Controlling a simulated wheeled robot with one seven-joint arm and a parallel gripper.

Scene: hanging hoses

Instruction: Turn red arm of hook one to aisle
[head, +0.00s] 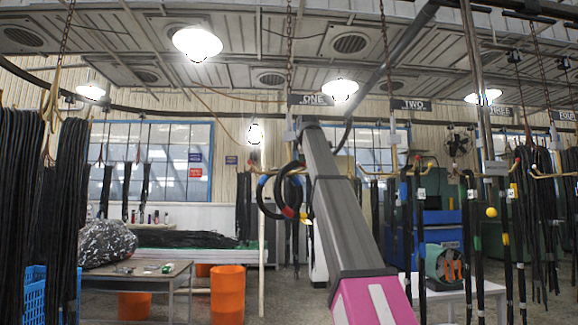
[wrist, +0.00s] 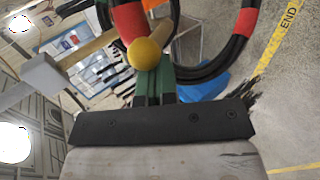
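Hook one hangs below the sign ONE (head: 313,99); my arm hides most of it in the head view. In the wrist view a pale block (wrist: 45,74) carries a tan bar (wrist: 85,50), and a yellow ball (wrist: 145,53) is close in front of my gripper (wrist: 155,85). The green fingers lie close together behind the ball; whether they touch or grip anything is unclear. A black hose loop (head: 284,192) with red and blue bands hangs there. Its red band (wrist: 130,22) is near the ball. No separate red hook arm can be made out.
Hook two hangs right of my arm under the sign TWO (head: 411,104), with banded hoses (head: 420,215). Dark hoses (head: 68,190) crowd the left. An orange bin (head: 228,293) and a table (head: 150,272) stand lower left. A yellow floor line (wrist: 283,48) shows right in the wrist view.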

